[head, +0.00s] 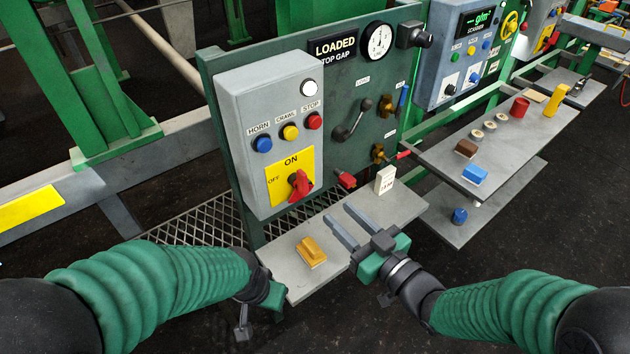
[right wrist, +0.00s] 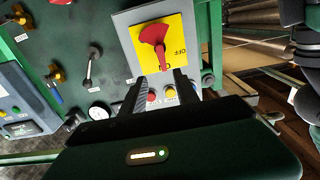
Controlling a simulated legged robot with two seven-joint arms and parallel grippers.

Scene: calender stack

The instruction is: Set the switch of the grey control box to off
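The grey control box (head: 235,110) stands on the green panel in the head view. Its yellow plate (head: 279,168) reads ON at the top and OFF at the left. The red switch (head: 300,185) on that plate points up toward ON; it also shows in the right wrist view (right wrist: 152,36), where the box appears upside down. My right gripper (head: 337,212) is open and empty, in front of the box and apart from the switch. Its two fingers show in the right wrist view (right wrist: 160,76). My left gripper (head: 258,312) hangs low by the shelf's left end; its fingers are partly hidden.
Blue, yellow and red buttons (head: 289,132) sit above the switch. A shelf (head: 345,232) below carries a yellow block (head: 311,251) and a white card-like block (head: 385,180). A crank (head: 351,120) and small valves are on the panel to the right.

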